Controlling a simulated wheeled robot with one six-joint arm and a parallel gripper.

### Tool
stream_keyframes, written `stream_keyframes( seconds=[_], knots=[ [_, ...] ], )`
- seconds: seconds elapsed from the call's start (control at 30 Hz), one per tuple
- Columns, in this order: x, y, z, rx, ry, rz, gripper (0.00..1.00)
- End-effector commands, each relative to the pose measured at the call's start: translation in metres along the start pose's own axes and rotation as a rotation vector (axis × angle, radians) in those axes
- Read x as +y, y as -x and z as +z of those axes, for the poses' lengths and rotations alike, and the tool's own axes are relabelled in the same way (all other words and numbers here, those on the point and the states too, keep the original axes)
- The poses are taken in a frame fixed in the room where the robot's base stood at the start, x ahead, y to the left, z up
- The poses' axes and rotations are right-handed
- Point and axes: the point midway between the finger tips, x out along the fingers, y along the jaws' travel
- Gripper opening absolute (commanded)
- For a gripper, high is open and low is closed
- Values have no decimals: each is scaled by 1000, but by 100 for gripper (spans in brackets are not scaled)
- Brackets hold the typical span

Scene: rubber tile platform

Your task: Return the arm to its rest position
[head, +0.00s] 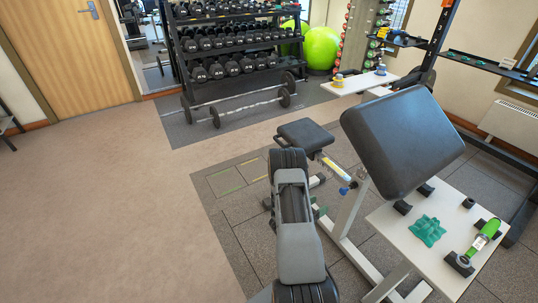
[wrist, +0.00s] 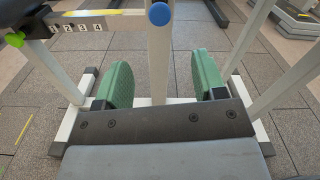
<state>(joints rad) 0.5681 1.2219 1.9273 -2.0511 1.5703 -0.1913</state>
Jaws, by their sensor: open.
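My arm (head: 296,225) reaches forward from the bottom middle of the head view, toward the bench. In the wrist view my gripper (wrist: 166,85) has its two green finger pads wide apart with nothing held between them. In the head view the gripper is mostly hidden behind my own arm; only a little green shows beside it. Beyond the fingers in the wrist view stands the bench's white post with a blue knob (wrist: 158,14). I cannot tell the distance between the fingers and the bench frame.
The bench has a large black pad (head: 402,140) and a small seat (head: 305,134). A white table (head: 390,219) at right bears a crumpled green cloth (head: 427,231) and a green bottle (head: 486,235). A dumbbell rack (head: 235,50) stands behind. The floor at left is clear.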

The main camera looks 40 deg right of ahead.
Motion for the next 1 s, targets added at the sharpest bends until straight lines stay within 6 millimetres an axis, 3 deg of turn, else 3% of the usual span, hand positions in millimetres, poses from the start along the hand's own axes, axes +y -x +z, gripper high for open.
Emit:
stream_keyframes(
  seconds=[0.27, 0.43, 0.5, 0.57, 0.7, 1.0],
  knots=[
    [-3, 0, -6, 33, -17, -19, 64],
    [-47, 12, -31, 171, -32, -216, 64],
    [-69, 20, -27, 235, -78, -343, 64],
    [-84, 32, -9, 286, -146, -454, 64],
    [-106, 74, 52, 417, -377, -699, 64],
    [-112, 190, 195, 771, -947, -1017, 64]
  ],
)
